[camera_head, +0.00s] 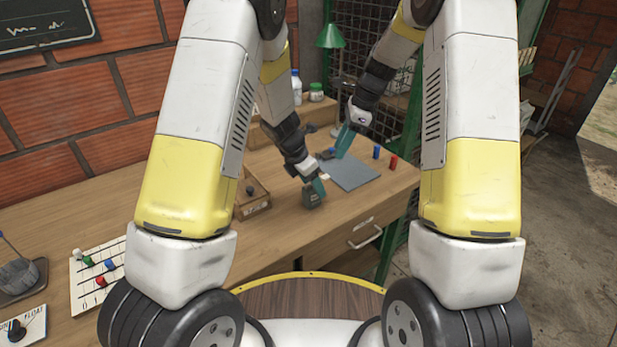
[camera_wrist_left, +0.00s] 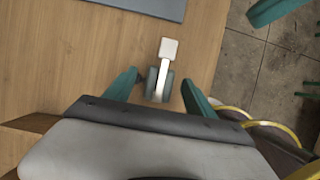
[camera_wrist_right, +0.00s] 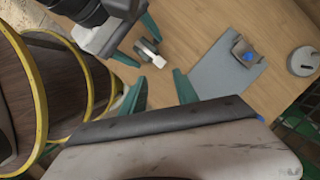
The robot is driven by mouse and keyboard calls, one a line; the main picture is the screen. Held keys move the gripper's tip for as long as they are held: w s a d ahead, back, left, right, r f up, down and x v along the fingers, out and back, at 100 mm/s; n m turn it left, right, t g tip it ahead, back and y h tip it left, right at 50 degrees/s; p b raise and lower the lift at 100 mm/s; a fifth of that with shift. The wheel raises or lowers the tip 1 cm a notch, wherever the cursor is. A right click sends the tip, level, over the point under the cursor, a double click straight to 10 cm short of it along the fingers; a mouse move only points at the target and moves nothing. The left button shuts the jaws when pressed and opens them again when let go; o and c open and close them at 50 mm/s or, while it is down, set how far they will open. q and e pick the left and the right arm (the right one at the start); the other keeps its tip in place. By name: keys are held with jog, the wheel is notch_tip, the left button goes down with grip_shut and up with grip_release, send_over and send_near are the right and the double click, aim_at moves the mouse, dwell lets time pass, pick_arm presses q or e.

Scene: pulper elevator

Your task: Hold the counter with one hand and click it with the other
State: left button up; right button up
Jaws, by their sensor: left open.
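A small grey-green device with a white lever (camera_wrist_left: 160,84), which looks like the counter, is on the wooden table. My left gripper (camera_wrist_left: 158,91) is open, its teal fingers on either side of the device. Gaps show beside it, so it is not gripped. In the head view the device (camera_head: 311,198) is at the left gripper's tips. It also shows in the right wrist view (camera_wrist_right: 149,51). My right gripper (camera_wrist_right: 160,91) is open and empty. In the head view the right gripper (camera_head: 344,141) appears near the far edge of the mat, apart from the device.
A blue-grey mat (camera_head: 352,173) carries a small grey item with a blue part (camera_wrist_right: 243,52). Blue (camera_head: 376,152) and red (camera_head: 393,161) cylinders stand to its right. A wooden box (camera_head: 253,207) is left of the device. The table between device and front edge is clear.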

pick_arm(q)
jog(key=shift+f, duration=0.15)
grip_shut()
pick_arm(e)
grip_shut()
dwell(1.6)
